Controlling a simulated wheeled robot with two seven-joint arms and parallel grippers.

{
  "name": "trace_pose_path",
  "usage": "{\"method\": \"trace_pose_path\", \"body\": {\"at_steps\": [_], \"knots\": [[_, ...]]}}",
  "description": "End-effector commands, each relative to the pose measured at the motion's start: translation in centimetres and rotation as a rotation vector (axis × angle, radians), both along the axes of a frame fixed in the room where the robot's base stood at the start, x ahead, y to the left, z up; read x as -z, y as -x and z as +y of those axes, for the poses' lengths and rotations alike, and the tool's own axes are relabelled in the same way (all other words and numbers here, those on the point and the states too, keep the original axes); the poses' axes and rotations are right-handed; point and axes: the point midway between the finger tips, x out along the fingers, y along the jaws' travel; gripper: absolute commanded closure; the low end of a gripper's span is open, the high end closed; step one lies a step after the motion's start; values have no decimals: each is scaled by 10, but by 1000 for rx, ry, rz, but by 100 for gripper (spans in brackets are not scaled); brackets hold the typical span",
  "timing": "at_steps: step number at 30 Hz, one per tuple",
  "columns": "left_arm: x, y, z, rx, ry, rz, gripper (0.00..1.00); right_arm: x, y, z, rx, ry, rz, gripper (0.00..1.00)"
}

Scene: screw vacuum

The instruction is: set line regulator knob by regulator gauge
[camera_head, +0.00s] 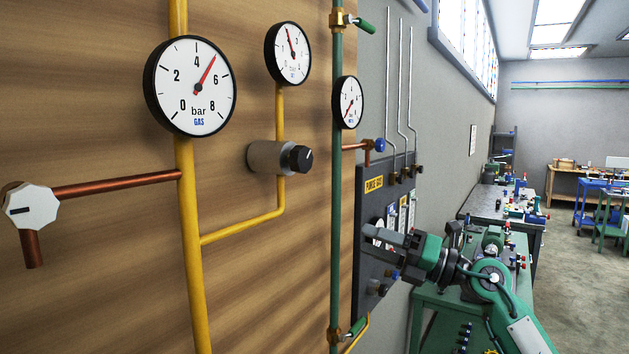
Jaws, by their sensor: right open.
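A grey cylindrical regulator (268,157) with a black knob (300,159) sits on the yellow pipe; a pale mark shows on the knob. Above it a small round gauge (288,53) has its red needle pointing up and slightly left. A large gauge (190,86) marked "bar GAS" stands to the left, its red needle between 4 and 6. I cannot tell from labels which gauge is the regulator gauge. My right gripper (370,239) is open and empty, pointing left in front of the dark panel, right of and below the black knob. My left gripper is not in view.
A white octagonal knob (33,206) on copper pipe is at the far left. A dark panel (370,200) and green bench (430,312) stand at right.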

Motion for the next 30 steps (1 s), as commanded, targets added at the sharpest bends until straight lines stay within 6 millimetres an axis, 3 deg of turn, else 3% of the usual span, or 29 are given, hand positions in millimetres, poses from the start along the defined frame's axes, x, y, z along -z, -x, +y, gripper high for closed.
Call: {"method": "trace_pose_path", "body": {"at_steps": [1,6,9,13,20,30], "knots": [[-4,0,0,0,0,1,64,-36,24,6,5,90,-106,41],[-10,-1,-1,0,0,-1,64,-108,94,19,84,382,-401,41],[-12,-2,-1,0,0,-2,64,-133,125,20,154,507,-529,41],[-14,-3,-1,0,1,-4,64,-152,150,19,229,604,-635,41],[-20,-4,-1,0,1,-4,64,-161,156,24,267,646,-677,41],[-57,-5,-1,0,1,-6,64,-165,117,77,262,642,-674,41]]}}
